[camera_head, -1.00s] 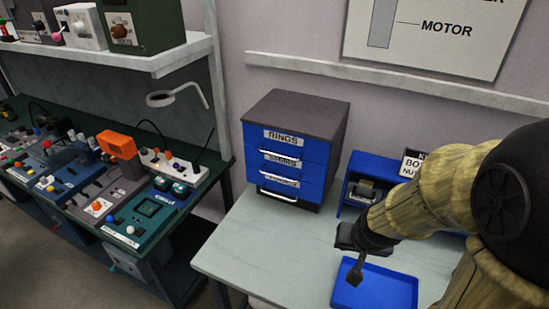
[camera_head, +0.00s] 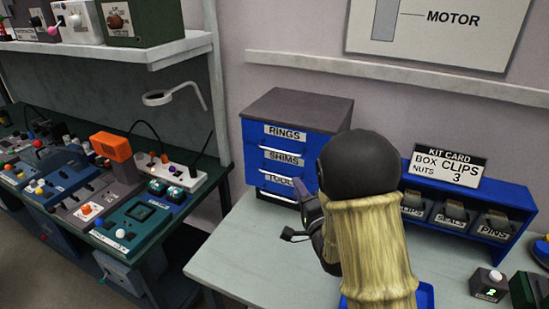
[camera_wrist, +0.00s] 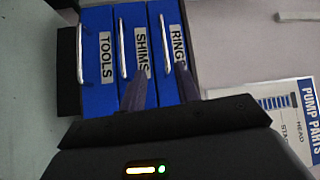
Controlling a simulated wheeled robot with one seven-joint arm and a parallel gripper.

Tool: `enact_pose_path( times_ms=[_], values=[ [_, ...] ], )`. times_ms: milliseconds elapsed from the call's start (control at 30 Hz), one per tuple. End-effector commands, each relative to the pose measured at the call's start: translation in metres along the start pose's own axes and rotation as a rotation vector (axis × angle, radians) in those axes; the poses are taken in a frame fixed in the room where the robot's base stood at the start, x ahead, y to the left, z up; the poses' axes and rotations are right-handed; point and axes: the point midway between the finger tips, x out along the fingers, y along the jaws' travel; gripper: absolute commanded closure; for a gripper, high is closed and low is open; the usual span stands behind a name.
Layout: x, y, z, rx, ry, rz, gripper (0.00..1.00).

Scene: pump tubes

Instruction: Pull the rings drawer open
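The rings drawer (camera_head: 285,132) is the top one in a blue cabinet with a dark grey top, and it looks shut. Its label shows in the head view; my arm hides part of the cabinet's lower right. In the wrist view the cabinet is turned sideways, with the rings drawer (camera_wrist: 186,75) on the right and its pale handle (camera_wrist: 167,42) clear. My gripper (camera_wrist: 161,88) is open, its two fingers apart with nothing seen between them.
The shims drawer (camera_head: 284,157) and tools drawer (camera_head: 280,180) sit below, both with handles. A blue bin rack (camera_head: 515,195) with a kit card (camera_head: 449,168) stands to the right. A blue tray (camera_head: 426,297) is partly hidden by my arm. The front left table (camera_head: 245,262) is clear.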

Motion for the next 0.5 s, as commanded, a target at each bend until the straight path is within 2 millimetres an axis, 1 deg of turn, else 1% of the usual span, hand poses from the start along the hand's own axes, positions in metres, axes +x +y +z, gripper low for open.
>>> enact_pose_path(
  times_ms=[100,367,500],
  values=[
    [0.0005,-0.0016,0.0033,0.029,-0.010,-0.032,0.68],
    [0.0007,-0.0025,0.0029,0.028,-0.009,-0.031,0.68],
    [0.0055,-0.0031,0.0030,0.027,-0.010,-0.030,0.68]
  ],
)
